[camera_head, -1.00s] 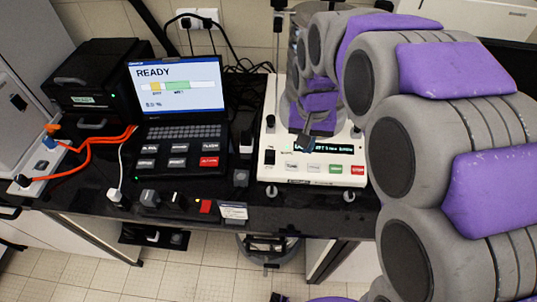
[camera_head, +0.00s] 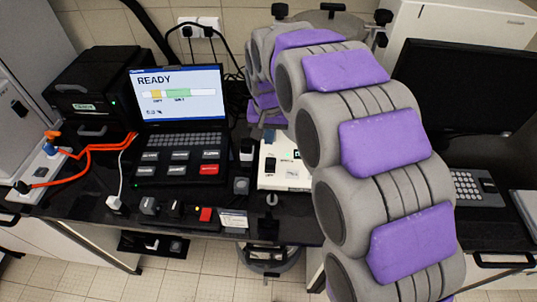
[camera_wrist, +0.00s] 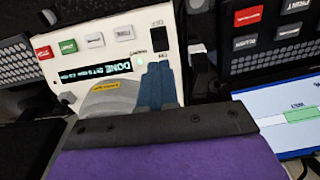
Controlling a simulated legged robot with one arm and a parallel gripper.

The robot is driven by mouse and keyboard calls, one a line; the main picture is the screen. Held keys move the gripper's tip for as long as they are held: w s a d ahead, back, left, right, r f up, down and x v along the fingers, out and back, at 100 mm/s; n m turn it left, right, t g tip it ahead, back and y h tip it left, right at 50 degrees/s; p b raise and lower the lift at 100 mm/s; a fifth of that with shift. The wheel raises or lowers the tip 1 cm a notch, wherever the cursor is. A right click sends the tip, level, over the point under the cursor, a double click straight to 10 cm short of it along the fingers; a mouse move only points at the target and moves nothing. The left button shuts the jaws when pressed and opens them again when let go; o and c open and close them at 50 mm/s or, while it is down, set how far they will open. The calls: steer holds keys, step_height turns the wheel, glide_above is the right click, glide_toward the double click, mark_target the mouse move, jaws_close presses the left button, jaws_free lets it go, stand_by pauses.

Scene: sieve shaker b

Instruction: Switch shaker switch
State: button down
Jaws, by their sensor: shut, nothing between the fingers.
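The sieve shaker's white control panel (camera_wrist: 110,50) fills the upper left of the wrist view, turned nearly upside down. It has a lit text display (camera_wrist: 97,71), a row of coloured buttons and a small green light. A black rocker switch (camera_wrist: 163,38) sits near the panel's right edge. My gripper (camera_wrist: 157,66) is shut and empty, with its blue-grey fingertips close below the switch in the picture. I cannot tell whether they touch the panel. In the head view the shaker's white base (camera_head: 284,179) is mostly hidden behind my arm.
A laptop-like console (camera_head: 180,92) showing READY stands left of the shaker, with keys and a red button. A black printer-like box (camera_head: 92,85) and orange cables (camera_head: 95,151) are further left. A dark monitor (camera_head: 465,88) and keyboard stand at the right.

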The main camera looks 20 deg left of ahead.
mark_target(269, 169)
steer(key=f+b, duration=0.1)
steer(key=f, duration=0.3)
steer(key=w+f+b, duration=0.1)
steer(key=f, duration=0.4)
steer(key=f+b, duration=0.1)
steer(key=f, duration=0.4)
steer(key=shift+w+a, duration=0.15)
steer(key=shift+a, duration=0.05)
steer(key=shift+s+d+f+t, duration=0.15)
steer(key=shift+s+f+t, duration=0.2)
steer(key=shift+t, duration=0.25)
steer(key=shift+w+r, duration=0.1)
steer(key=shift+w+a+r+p, duration=0.2)
steer(key=shift+w+r+p, duration=0.2)
steer(key=shift+w, duration=0.25)
